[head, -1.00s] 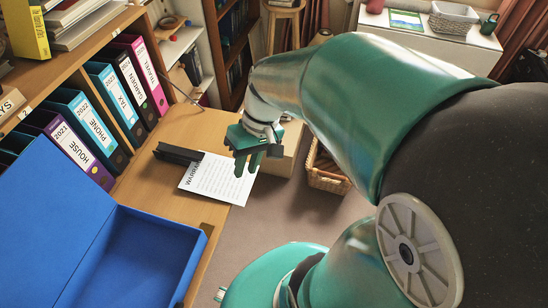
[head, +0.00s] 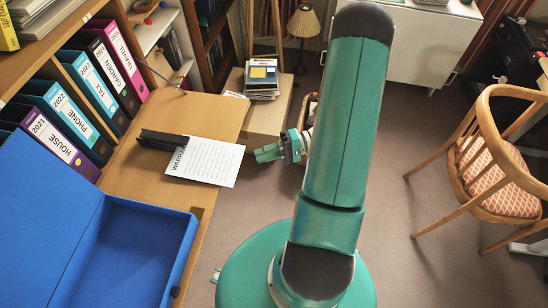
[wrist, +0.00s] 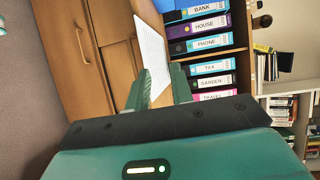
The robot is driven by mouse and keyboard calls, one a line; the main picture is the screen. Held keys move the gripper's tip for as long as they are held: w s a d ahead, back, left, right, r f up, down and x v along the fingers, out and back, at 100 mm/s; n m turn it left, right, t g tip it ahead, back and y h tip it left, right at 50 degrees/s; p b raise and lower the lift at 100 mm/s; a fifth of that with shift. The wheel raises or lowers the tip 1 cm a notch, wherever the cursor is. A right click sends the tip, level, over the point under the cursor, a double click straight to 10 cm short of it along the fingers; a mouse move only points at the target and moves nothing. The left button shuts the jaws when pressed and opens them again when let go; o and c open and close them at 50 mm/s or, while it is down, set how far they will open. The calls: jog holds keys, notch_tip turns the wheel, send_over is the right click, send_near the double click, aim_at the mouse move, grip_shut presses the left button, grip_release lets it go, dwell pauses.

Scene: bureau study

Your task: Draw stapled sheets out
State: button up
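The white printed sheets (head: 212,163) lie on the wooden desk, jutting a little past its right edge. Their left end is under or against a long black object (head: 163,139), possibly a stapler; I cannot tell which. A staple is too small to see. My gripper (head: 258,152) is just right of the sheets, off the desk edge, with its fingers pointing left at them. It is empty and apart from the paper. In the wrist view my gripper (wrist: 160,90) has its two fingers spread, with the sheets (wrist: 151,48) beyond them.
An open blue box file (head: 150,232) stands at the desk's near end. Labelled binders (head: 95,85) line the shelf at the back. A stack of books (head: 262,78) is on a box beyond the desk. A wooden chair (head: 495,165) stands right.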

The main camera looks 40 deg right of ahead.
notch_tip(320, 180, down, 4)
jog(key=d+m+t, duration=0.2)
jog(key=d+t, duration=0.1)
jog(key=t, duration=0.1)
jog(key=x, duration=0.8)
jog(key=shift+a+f+h, duration=0.2)
jog(key=shift+a+h, duration=0.2)
jog(key=shift+a, duration=0.15)
grip_shut()
jog(key=shift+r, duration=0.25)
jog(key=shift+s+d, duration=0.1)
jog(key=shift+s, duration=0.05)
jog(key=s+a+v, duration=0.1)
jog(key=s+v, duration=0.1)
jog(key=v, duration=0.7)
dwell(1.3)
jog(key=shift+s+r, duration=0.1)
